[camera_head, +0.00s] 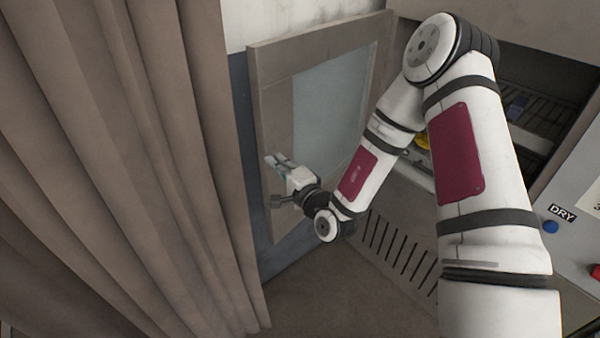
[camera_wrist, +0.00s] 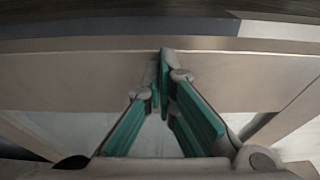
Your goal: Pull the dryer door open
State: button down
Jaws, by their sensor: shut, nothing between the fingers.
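The dryer door (camera_head: 272,92), a beige frame around a pale glass pane, stands swung wide open to the left of the dryer's dark opening (camera_head: 535,115). My gripper (camera_head: 274,161) is shut and empty, at the door's lower left part, in front of its frame. In the wrist view my gripper (camera_wrist: 161,62) has its teal-padded fingers together at the tips, against or close to the door's frame (camera_wrist: 80,82); I cannot tell if they touch. The glass shows below the frame there. My arm hides part of the door's right side and of the opening.
A brown curtain (camera_head: 120,150) hangs along the left, close to the door's free edge. A vented panel (camera_head: 395,245) is below the opening. A control panel with a DRY label (camera_head: 562,213), a blue button (camera_head: 551,227) and a red button (camera_head: 596,271) is at the right. Brown floor (camera_head: 340,300) is clear below.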

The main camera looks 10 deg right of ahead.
jog(key=a+b+x, duration=0.1)
jog(key=a+x, duration=0.1)
jog(key=x, duration=0.7)
jog(key=shift+s, duration=0.45)
